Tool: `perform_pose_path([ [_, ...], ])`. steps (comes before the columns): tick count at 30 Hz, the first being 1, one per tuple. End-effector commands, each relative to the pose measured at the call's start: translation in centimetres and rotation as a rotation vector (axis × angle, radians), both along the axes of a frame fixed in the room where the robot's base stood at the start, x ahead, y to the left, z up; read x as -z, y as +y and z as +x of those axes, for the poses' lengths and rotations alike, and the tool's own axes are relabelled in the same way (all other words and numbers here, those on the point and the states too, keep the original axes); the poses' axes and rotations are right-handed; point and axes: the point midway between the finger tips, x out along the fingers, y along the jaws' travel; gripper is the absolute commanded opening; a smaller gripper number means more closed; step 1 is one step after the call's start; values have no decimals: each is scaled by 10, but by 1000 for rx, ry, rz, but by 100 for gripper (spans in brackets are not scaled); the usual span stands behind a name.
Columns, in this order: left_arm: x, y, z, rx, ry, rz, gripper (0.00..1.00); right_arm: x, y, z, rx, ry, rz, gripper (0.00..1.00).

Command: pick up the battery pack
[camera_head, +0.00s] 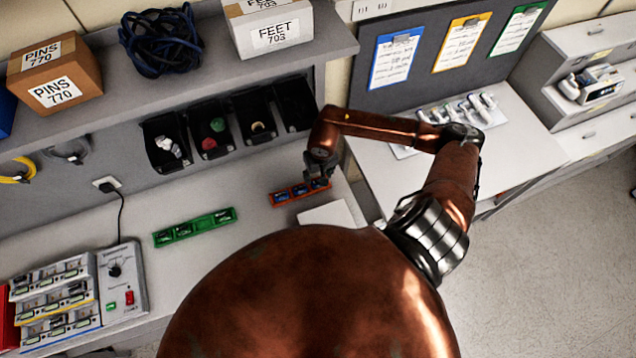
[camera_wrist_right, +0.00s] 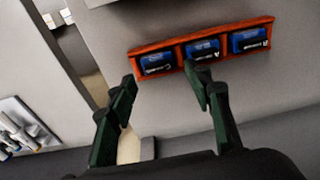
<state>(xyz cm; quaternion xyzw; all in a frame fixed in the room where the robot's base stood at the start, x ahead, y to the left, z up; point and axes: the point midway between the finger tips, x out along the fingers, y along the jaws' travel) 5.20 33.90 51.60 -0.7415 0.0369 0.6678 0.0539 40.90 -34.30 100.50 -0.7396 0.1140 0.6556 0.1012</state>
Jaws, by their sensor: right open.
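Three blue battery packs sit side by side in an orange-red tray on the bench. In the right wrist view they are the left pack (camera_wrist_right: 158,62), the middle pack (camera_wrist_right: 203,49) and the right pack (camera_wrist_right: 249,39), each in its own compartment of the tray (camera_wrist_right: 134,51). The tray also shows in the head view (camera_head: 277,200), partly covered by my right gripper (camera_head: 320,178). In the wrist view my right gripper (camera_wrist_right: 163,84) is open and empty. Its fingertips are apart, just short of the tray's near edge by the left and middle packs. My left gripper is not in view.
A green tray (camera_head: 194,228) with dark items lies left on the bench. A white flat object (camera_head: 328,213) lies beside the orange-red tray. Black bins (camera_head: 208,128) hang on the wall panel behind, under a shelf (camera_head: 200,88). A charger unit (camera_head: 121,285) stands at the left.

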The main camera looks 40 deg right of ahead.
Motion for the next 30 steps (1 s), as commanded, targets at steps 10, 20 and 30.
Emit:
perform_pose_path([
  [10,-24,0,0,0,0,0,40,43,-5,6,4,2,2,46],
  [20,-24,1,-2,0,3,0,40,50,-6,7,1,0,-1,45],
  [30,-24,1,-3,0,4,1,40,49,-6,7,1,0,-1,22],
])
